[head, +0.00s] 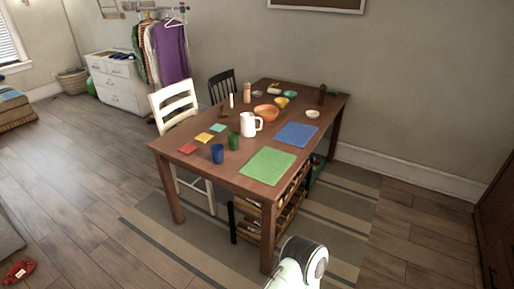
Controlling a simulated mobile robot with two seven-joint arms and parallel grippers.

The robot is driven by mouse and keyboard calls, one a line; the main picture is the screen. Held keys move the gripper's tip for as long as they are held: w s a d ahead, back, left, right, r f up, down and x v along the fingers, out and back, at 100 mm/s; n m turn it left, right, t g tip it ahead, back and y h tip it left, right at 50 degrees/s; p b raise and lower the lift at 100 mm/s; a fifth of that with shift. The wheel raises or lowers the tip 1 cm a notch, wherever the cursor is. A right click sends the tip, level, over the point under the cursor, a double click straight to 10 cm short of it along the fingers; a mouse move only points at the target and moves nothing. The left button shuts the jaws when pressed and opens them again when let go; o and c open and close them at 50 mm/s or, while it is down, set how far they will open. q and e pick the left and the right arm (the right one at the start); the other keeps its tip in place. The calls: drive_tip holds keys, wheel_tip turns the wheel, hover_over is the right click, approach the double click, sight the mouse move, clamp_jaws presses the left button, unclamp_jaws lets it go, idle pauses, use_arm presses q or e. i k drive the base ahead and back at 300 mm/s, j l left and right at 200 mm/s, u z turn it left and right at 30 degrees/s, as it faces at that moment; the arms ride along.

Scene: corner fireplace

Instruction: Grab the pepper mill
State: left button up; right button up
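A slim dark brown upright object (322,95), which looks like the pepper mill, stands near the far right corner of the wooden table (185,160). A tan upright object (247,92) of similar height stands near the table's back left side. Both are small in the picture, so I cannot be certain which is the mill. Neither of my grippers shows in the head view. Only a white rounded link of my arm shows at the bottom, in front of the table and well away from both objects.
A white pitcher (249,124), an orange bowl (266,113), a blue cup (217,153) and a green cup (234,141) stand on the table. Green (267,166) and blue (297,134) mats lie flat. A white chair (176,105) stands left. Floor is open on the left.

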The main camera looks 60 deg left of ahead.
sight(320, 102)
drive_tip(key=u, duration=1.9)
